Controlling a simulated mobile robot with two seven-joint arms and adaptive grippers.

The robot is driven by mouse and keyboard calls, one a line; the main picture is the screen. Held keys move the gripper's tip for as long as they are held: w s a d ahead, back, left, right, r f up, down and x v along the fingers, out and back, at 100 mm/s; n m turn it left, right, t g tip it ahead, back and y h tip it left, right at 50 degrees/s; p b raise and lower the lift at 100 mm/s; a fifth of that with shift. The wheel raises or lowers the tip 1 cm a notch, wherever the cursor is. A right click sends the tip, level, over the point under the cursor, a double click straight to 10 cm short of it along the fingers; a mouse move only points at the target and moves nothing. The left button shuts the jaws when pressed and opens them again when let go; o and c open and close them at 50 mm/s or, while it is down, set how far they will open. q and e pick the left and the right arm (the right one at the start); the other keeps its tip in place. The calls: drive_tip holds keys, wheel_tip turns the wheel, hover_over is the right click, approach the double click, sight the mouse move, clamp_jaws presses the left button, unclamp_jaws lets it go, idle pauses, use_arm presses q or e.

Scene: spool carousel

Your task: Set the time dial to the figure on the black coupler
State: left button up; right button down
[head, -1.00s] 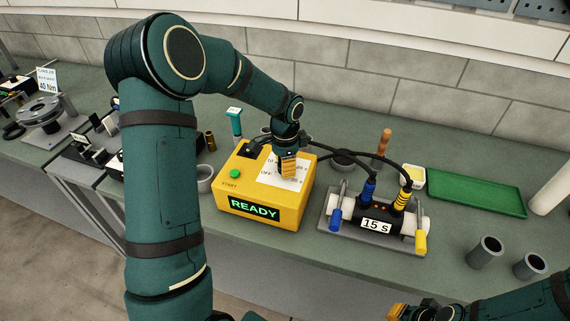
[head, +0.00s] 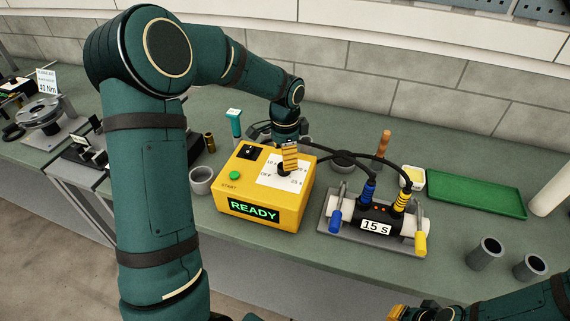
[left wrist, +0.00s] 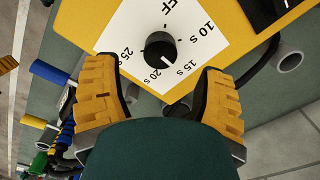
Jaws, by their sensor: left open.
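The yellow timer box (head: 233,190) shows READY and has a green START button (head: 235,175). Its black time dial (head: 283,170) sits on a white scale; it also shows in the left wrist view (left wrist: 160,48). The knob's white mark points to the 15 s–20 s side of the scale, seemingly nearer 15 s. My left gripper (head: 290,157) is open just above the dial; its fingers (left wrist: 160,80) stand apart from the knob. The black coupler (head: 378,214) bears a 15 s label (head: 376,225). My right gripper (head: 400,312) is partly cut off at the bottom edge.
The coupler stands on a grey plate with blue and yellow plugs and cables running behind the box. A green tray (head: 478,194) lies right, two grey cups (head: 487,253) in front of it. Another grey cup (head: 201,181) is left of the box.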

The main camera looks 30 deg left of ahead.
use_arm(q)
wheel_tip(320, 180, up, 7)
drive_tip(key=shift+r, duration=0.2)
drive_tip(key=shift+f, duration=0.1)
idle(0.5)
